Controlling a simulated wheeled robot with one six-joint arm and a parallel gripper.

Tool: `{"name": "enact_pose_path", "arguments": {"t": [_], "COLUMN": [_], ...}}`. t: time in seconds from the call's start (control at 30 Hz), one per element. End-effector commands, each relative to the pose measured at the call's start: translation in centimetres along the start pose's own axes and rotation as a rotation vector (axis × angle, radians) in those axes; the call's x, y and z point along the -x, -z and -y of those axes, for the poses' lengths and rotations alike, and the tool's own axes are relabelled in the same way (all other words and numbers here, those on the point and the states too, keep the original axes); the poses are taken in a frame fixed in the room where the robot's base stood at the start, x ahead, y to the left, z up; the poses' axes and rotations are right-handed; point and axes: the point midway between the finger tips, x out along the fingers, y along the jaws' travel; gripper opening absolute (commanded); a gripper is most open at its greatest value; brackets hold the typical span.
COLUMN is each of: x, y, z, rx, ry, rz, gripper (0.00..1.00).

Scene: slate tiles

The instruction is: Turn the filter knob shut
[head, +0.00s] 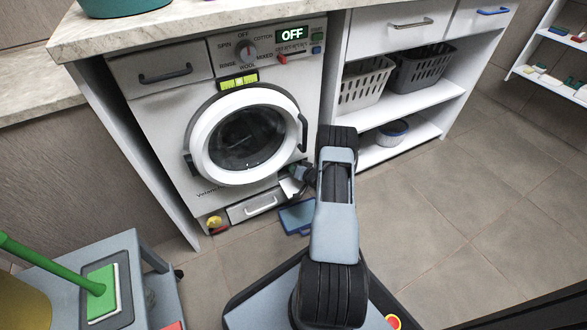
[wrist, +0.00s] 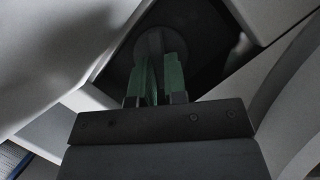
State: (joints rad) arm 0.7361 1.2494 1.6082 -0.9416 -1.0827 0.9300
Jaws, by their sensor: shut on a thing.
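The filter knob (wrist: 154,44) shows in the wrist view as a dark round shape inside a dark recess, dim and partly hidden by the fingers. My gripper (wrist: 158,75) is shut on it, with a green finger on each side. In the head view my gripper (head: 298,178) reaches the lower right front of the washing machine (head: 150,115). The knob itself is hidden there by my arm and gripper. A pale flap (head: 289,187) shows beside the gripper. The knob's turn angle cannot be read. The machine's display (head: 292,35) reads OFF.
A blue tray (head: 297,218) lies on the floor below the gripper. A shelf (head: 405,100) with baskets stands right. A grey cart (head: 145,280) is front left. Floor at right is clear.

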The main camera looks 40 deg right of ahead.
Motion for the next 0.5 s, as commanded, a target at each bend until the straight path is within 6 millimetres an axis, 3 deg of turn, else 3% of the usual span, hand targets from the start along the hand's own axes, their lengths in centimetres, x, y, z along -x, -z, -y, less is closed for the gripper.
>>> {"name": "enact_pose_path", "arguments": {"t": [0.5], "x": [-0.01], "y": [-0.06], "z": [-0.49], "rx": [-0.309], "ry": [0.126], "rz": [-0.002], "gripper": [0.00]}}
